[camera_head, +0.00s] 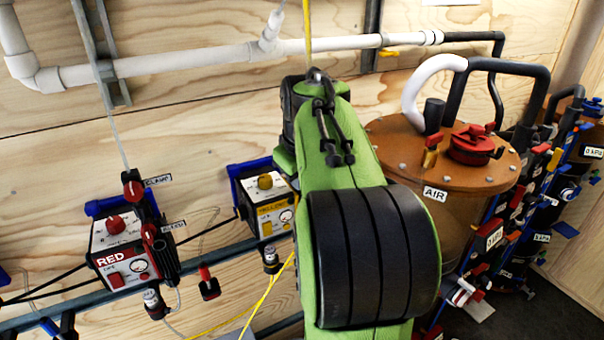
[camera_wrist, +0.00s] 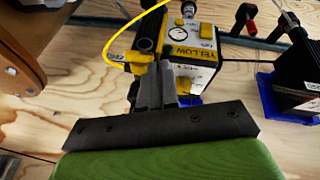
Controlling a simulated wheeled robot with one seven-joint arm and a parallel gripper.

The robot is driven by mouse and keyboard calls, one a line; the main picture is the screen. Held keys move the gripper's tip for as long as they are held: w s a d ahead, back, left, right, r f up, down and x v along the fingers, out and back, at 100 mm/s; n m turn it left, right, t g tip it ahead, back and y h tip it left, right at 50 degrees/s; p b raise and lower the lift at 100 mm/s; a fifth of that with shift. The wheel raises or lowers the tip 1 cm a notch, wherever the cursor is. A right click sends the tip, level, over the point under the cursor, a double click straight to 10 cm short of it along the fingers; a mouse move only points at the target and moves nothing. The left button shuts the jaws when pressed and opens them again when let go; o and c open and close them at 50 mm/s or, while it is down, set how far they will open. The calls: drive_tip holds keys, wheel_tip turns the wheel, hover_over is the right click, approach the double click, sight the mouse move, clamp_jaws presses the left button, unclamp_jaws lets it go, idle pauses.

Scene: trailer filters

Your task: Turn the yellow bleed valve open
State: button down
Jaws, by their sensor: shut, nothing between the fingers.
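The yellow pump box (camera_head: 264,205) with a yellow knob stands on the wall rail, left of my green arm in the head view. In the wrist view the yellow box (camera_wrist: 195,65) appears upside down, with its YELLOW label and gauge. A yellow valve handle (camera_wrist: 140,58) sits on a dark fitting at the box's side; its label is not readable, so I cannot tell whether it is the bleed valve. My gripper (camera_wrist: 160,68) is shut and empty, its tips close beside that handle. Contact is unclear. My arm hides the gripper and this valve in the head view.
A red pump box (camera_head: 120,250) with red-handled valves stands to the left. A brown tank (camera_head: 390,140) labelled AIR stands to the right. A yellow hose (camera_wrist: 115,35) loops near the valve. A white pipe (camera_head: 200,58) runs along the plywood wall above.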

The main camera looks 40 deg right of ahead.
drive_tip(key=shift+s+a+f, duration=0.1)
drive_tip(key=shift+a+f, duration=0.25)
drive_tip(key=shift+f, duration=0.2)
idle(0.4)
drive_tip(key=s+a+r+p, duration=0.1)
drive_tip(key=a+r+p, duration=0.6)
drive_tip(key=r, duration=0.3)
drive_tip(key=shift+a+r, duration=0.15)
drive_tip(key=shift+a, duration=0.65)
drive_tip(key=shift+a, duration=0.1)
drive_tip(key=s+a+f+t+y, duration=0.1)
drive_tip(key=s+a+f, duration=0.4)
drive_tip(key=s, duration=0.3)
drive_tip(key=s+a+f+y, duration=0.1)
drive_tip(key=s+a+f, duration=0.5)
drive_tip(key=s+a, duration=0.1)
drive_tip(key=shift+s+a+t+y, duration=0.3)
drive_tip(key=shift+s+a+t, duration=0.1)
drive_tip(key=shift+a, duration=0.4)
